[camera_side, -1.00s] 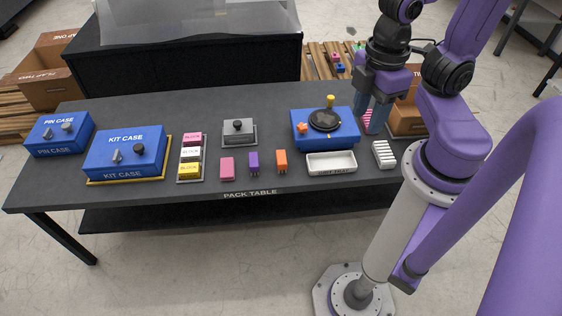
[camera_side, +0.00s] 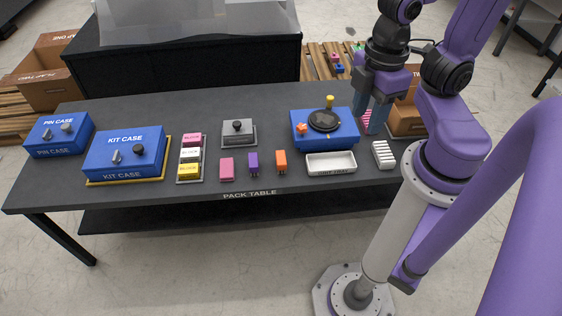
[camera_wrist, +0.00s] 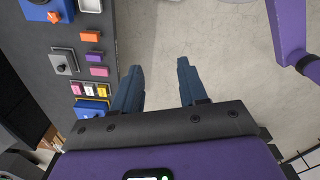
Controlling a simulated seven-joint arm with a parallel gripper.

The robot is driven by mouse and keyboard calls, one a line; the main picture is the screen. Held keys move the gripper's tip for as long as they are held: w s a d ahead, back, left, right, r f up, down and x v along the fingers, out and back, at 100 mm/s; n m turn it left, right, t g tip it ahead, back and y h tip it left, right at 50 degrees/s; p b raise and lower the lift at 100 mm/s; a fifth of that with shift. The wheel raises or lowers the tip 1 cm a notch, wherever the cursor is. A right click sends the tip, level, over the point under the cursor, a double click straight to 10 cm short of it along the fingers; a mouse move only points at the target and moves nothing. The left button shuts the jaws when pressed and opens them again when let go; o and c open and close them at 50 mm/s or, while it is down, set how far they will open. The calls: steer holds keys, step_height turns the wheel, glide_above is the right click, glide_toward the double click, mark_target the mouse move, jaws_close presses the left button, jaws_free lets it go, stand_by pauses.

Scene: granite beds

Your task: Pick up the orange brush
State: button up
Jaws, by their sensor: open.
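The orange brush (camera_side: 281,161) is a small orange block with short dark prongs at its front edge. It stands on the pack table (camera_side: 80,194) between the purple brush (camera_side: 253,163) and the white tray (camera_side: 331,164). In the wrist view the orange brush (camera_wrist: 90,37) lies at the upper left. My gripper (camera_side: 372,122) is above the table's right side, right of the blue box, well apart from the orange brush. In the wrist view its two dark blue fingers (camera_wrist: 160,80) are spread with only floor between them.
The blue box (camera_side: 325,140) with a black disc and yellow knob stands behind the white tray. A ribbed white block (camera_side: 383,154) is at the right. A pink block (camera_side: 227,168), grey lidded block (camera_side: 239,132) and kit case (camera_side: 124,153) are at the left.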

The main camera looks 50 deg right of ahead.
steer(key=o, duration=0.4)
steer(key=shift+o, duration=0.2)
steer(key=shift+w, duration=0.1)
